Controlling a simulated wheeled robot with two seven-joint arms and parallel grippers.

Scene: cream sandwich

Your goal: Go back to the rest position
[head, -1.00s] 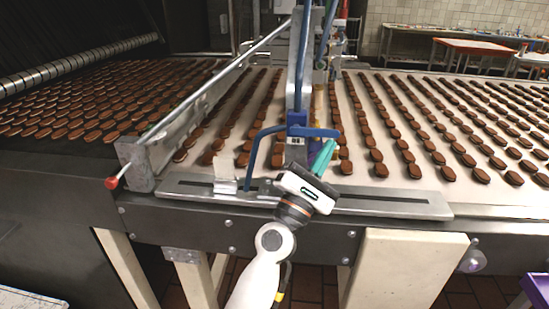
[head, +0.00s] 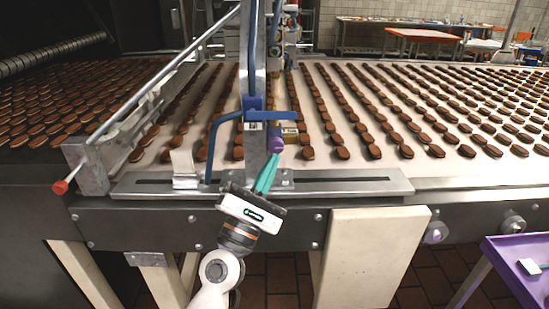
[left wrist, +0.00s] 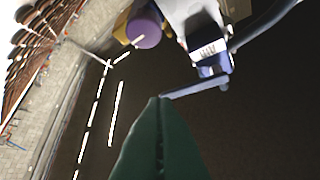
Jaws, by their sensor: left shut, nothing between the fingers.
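My left gripper (head: 268,172) shows in the head view in front of the conveyor's near edge, with teal fingers shut and nothing held. Its fingers (left wrist: 160,108) point up the middle of the left wrist view, pressed together. In the head view they overlap the foot of the upright metal post (head: 253,75) with the blue clamp (head: 255,108); I cannot tell whether they touch anything. A purple round part (head: 275,142) shows just above the fingertips and again in the left wrist view (left wrist: 146,30). My right gripper is not in view.
Rows of brown cookies cover the pale conveyor belt (head: 463,172) behind the gripper. A metal rail with a red end (head: 60,187) slants at left. A purple cart (head: 517,252) stands at lower right. Tiled floor shows below the conveyor frame.

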